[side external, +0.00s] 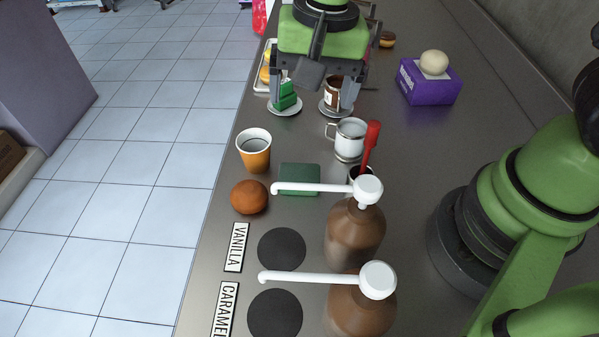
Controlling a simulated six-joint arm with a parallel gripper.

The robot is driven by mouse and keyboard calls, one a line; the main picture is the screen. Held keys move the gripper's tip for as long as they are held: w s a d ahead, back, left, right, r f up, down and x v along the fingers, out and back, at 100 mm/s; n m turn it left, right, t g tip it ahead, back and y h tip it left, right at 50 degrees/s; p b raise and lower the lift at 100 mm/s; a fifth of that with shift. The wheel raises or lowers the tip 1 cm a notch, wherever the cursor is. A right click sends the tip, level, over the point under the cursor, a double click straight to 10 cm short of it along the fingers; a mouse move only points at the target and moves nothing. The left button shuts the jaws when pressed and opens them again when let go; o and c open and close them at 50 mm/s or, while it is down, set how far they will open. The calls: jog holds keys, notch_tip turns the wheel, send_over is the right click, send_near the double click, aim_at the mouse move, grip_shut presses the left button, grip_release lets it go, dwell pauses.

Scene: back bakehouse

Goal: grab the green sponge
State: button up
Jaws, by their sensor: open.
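A green sponge (287,96), a small block with a lighter green front, sits on a white saucer (285,110) at the far part of the counter. My gripper (312,92) is over that part of the counter, open, with its fingers spread wide. The left finger overlaps the sponge in the picture and hides part of it. The right finger is by a brown and white cup (332,92) on a second saucer (336,112). I cannot tell how high the fingertips are above the saucers.
A dark green flat square (299,180) lies nearer, beside an orange cup (256,152), a brown ball (249,197) and a white mug (349,139). Two brown pump bottles (355,235) stand in front. A purple box (430,84) is at right. The counter's left edge drops to the floor.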

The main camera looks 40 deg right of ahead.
jog(key=g, duration=0.1)
send_over(299, 173)
jog(key=shift+m+h, duration=0.3)
jog(key=shift+m, duration=0.1)
notch_tip(299, 173, down, 9)
jog(key=shift+s+f, duration=0.1)
jog(key=shift+f, duration=0.1)
notch_tip(299, 173, down, 7)
jog(key=shift+r, duration=0.1)
jog(key=c, duration=0.7)
